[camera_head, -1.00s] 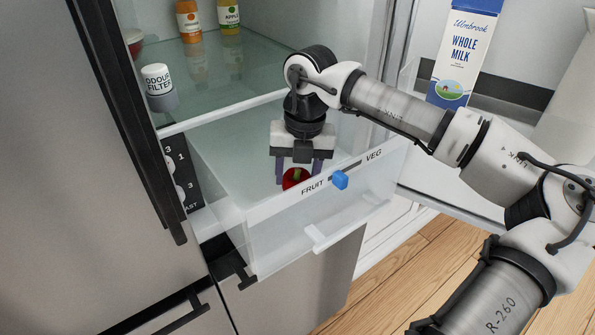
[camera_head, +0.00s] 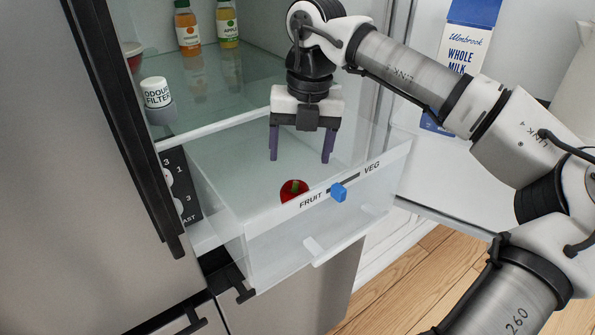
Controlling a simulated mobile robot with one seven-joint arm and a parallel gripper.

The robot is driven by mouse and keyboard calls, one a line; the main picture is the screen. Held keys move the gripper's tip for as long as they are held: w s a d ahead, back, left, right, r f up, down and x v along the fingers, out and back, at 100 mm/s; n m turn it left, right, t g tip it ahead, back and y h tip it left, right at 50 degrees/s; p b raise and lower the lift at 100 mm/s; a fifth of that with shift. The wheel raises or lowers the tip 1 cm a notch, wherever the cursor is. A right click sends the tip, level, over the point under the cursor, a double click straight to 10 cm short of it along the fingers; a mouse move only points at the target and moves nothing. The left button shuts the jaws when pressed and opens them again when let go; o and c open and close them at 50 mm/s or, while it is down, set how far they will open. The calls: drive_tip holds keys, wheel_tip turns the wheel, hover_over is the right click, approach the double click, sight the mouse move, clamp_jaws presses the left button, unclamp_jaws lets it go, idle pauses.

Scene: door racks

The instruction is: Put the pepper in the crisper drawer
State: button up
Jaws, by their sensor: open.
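The red pepper (camera_head: 292,189) with a green stem lies inside the pulled-out crisper drawer (camera_head: 262,247), just behind its front panel. The panel hides its lower part. My gripper (camera_head: 299,158) is open and empty, pointing down above the drawer. Its two purple fingers are spread apart, with their tips above the pepper and clear of it. The drawer is clear plastic with a blue slider (camera_head: 338,192) between the FRUIT and VEG labels.
A glass shelf (camera_head: 215,95) lies above and behind the drawer, with an orange bottle (camera_head: 187,30), an apple bottle (camera_head: 228,24) and an odour filter (camera_head: 157,97). A milk carton (camera_head: 462,50) stands in the door at right. The fridge door handle (camera_head: 120,125) is at left.

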drive_tip(key=shift+d+r, duration=0.2)
drive_tip(key=shift+r, duration=1.55)
